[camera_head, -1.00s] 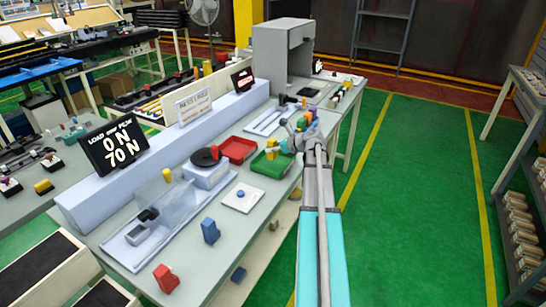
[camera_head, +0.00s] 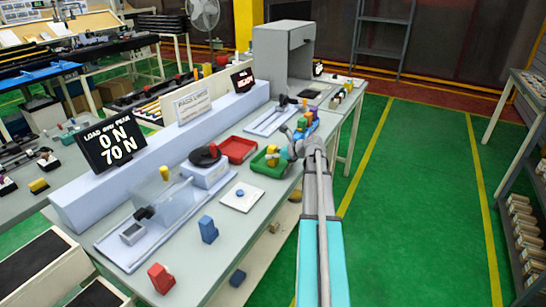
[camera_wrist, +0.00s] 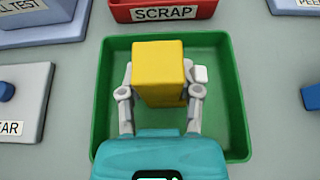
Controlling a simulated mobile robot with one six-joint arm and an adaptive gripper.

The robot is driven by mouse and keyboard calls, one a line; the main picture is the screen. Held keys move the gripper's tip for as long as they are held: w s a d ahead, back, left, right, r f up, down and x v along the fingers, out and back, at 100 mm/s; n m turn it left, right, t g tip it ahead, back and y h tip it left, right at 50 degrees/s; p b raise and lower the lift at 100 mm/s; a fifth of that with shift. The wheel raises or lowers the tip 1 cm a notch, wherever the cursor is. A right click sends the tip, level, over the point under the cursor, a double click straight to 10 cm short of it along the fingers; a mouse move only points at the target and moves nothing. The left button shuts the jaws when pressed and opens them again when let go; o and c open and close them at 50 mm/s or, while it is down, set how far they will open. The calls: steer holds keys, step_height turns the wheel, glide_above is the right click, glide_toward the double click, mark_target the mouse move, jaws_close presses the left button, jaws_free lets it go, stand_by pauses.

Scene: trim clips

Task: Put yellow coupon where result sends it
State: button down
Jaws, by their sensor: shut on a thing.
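The yellow coupon (camera_wrist: 158,72) is a block held between the two fingers of my gripper (camera_wrist: 160,92). In the wrist view it lies within the outline of the green tray (camera_wrist: 235,120); I cannot tell whether it touches the tray floor. In the head view the green tray (camera_head: 258,167) is partly hidden by my gripper (camera_head: 284,154). The red tray (camera_wrist: 117,10) labelled SCRAP stands just behind the green one; it also shows in the head view (camera_head: 240,147). The large display (camera_head: 111,143) reads 0 N and 70 N. The green tray's label is not visible.
A white panel with a blue button (camera_head: 240,196) lies left of the green tray. Blue (camera_head: 208,230) and red (camera_head: 161,278) blocks stand at the front of the bench. Coloured pieces (camera_head: 306,122) stand beyond my gripper. A small display (camera_head: 243,80) stands on the ledge.

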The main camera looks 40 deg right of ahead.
steer(key=shift+f, duration=0.2)
steer(key=shift+c, duration=1.5)
jaws_free()
steer(key=shift+r, duration=0.25)
steer(key=shift+s+r, duration=0.1)
steer(key=shift+s, duration=0.05)
steer(key=p+v, duration=0.5)
steer(key=v, duration=0.6)
steer(key=shift+s+d, duration=0.2)
steer(key=shift+s, duration=0.15)
steer(key=shift+s, duration=0.1)
